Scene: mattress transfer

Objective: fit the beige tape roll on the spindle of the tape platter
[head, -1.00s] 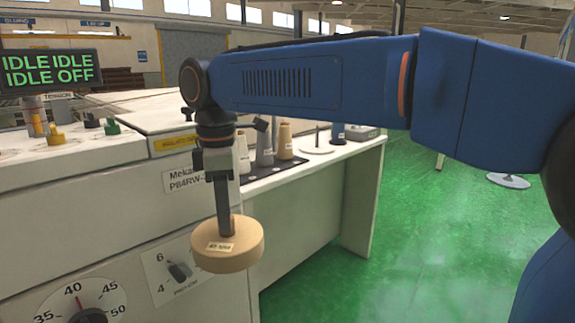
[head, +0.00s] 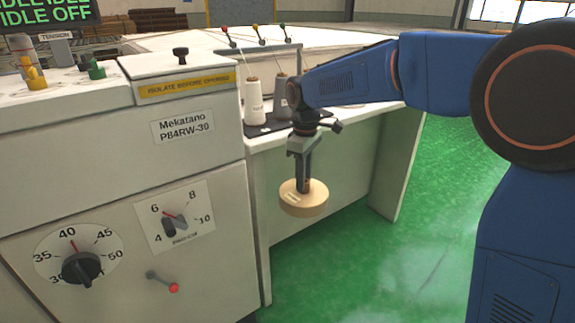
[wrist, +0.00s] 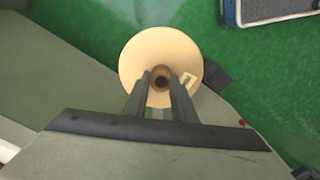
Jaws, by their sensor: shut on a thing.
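The beige tape roll (head: 305,203) is a thick flat disc with a pale label, hanging in front of the white table. My gripper (head: 303,187) points down and is shut on the tape roll from above. In the wrist view my gripper's two fingers (wrist: 161,100) reach onto the roll (wrist: 160,52) near its dark centre hole. The roll is clear of the floor and lower than the tabletop. The tape platter and its spindle cannot be made out in the current views; my arm covers part of the table.
The white machine cabinet (head: 205,238) with dials and a red-tipped lever (head: 165,283) stands at left. A white thread cone (head: 254,102) stands on a dark mat (head: 268,128) on the table (head: 345,122). Green floor (head: 360,270) is open at right.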

